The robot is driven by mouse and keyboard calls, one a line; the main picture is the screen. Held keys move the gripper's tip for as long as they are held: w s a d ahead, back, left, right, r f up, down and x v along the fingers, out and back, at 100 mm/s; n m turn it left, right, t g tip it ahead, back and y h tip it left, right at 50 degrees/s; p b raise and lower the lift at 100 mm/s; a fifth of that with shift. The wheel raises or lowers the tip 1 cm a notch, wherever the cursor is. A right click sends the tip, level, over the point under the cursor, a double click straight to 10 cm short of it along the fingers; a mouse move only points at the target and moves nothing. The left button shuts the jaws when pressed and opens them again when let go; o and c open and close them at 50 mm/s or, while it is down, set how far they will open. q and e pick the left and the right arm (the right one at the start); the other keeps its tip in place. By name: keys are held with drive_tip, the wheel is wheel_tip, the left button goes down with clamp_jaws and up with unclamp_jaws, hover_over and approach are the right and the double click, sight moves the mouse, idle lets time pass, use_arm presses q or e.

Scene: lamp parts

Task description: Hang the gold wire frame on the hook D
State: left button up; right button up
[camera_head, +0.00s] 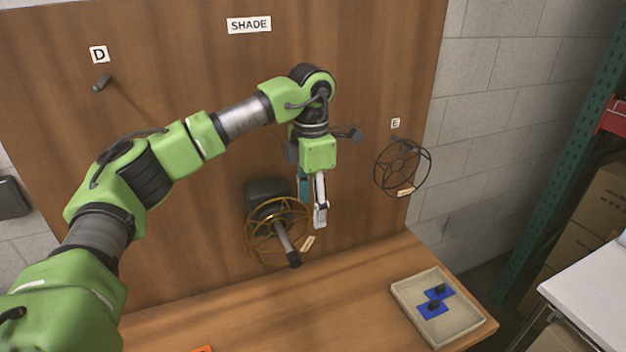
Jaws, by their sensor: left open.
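The gold wire frame (249,246) is a round, spoked ring. It hangs around a dark peg (286,246) that sticks out from a dark block low on the wooden board. A small tag is at its right edge. Hook D (101,83) is a short dark peg at the upper left of the board, under the label D, with nothing on it. My left gripper (314,217) is open and points down, just right of and above the gold frame, in front of the board. I cannot tell whether it touches the frame. My right gripper is not in view.
A dark wire frame (402,167) hangs under label E at the right of the board. A tray (404,309) with blue pieces stands on the wooden table at right. My left arm crosses the board below hook D. A SHADE sign (249,25) is above.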

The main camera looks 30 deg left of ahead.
sight(314, 232)
use_arm(q)
drive_tip(key=f, duration=0.2)
drive_tip(key=f+p, duration=0.1)
drive_tip(key=f, duration=0.3)
drive_tip(key=shift+w+p, duration=0.35)
drive_tip(key=shift+f, duration=0.4)
drive_tip(key=shift+s+f, duration=0.1)
drive_tip(key=shift+f, duration=0.4)
drive_tip(key=shift+c, duration=0.3)
drive_tip(key=c, duration=1.2)
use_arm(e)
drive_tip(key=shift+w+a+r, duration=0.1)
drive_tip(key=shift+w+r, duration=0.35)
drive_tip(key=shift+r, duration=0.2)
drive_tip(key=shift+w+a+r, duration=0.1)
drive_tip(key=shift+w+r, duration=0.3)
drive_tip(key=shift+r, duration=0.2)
use_arm(q)
drive_tip(key=shift+d, duration=0.15)
